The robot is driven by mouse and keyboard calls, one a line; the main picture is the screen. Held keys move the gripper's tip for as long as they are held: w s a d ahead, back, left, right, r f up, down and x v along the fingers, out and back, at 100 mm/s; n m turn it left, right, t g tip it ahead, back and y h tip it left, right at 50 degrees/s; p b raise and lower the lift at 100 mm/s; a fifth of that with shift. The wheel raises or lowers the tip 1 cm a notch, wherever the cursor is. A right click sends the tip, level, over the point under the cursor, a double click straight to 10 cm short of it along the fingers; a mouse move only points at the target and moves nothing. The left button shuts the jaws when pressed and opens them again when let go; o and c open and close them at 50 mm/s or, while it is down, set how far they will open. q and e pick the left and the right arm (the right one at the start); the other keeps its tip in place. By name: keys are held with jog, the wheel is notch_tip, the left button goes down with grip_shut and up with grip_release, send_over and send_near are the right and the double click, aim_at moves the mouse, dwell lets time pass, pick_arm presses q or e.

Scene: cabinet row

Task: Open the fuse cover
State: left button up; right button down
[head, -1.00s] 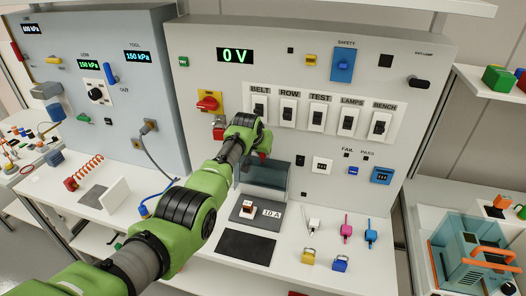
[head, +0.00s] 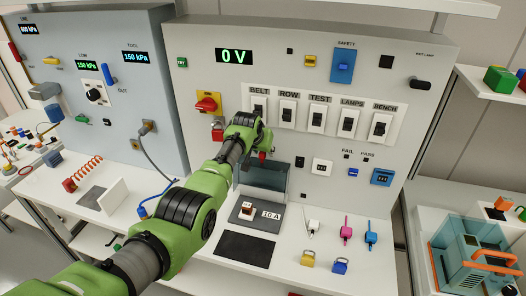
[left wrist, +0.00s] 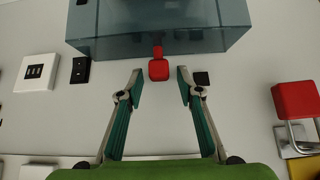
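The fuse cover (head: 264,178) is a see-through grey-blue box on the front of the central panel, low and partly behind my left arm. In the left wrist view the cover (left wrist: 115,32) spans the top, with a small red tab (left wrist: 158,68) sticking out from its edge. My left gripper (left wrist: 160,80) is open, with one fingertip on each side of the red tab and a gap to both. In the head view its fingers are hidden behind my green wrist. The cover looks shut. My right gripper is in neither view.
A red rotary switch (head: 207,104) on a yellow plate is left of my wrist. A row of breakers (head: 318,116) is above right. A fuse (head: 247,209) lies on a dark mat by a 10 A label. Padlocks (head: 340,265) and coloured tags stand on the bench at right.

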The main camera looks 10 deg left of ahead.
pick_arm(q)
jog(key=shift+s, duration=0.2)
jog(key=v, duration=1.1)
jog(key=shift+s+r, duration=0.15)
jog(key=shift+r, duration=0.2)
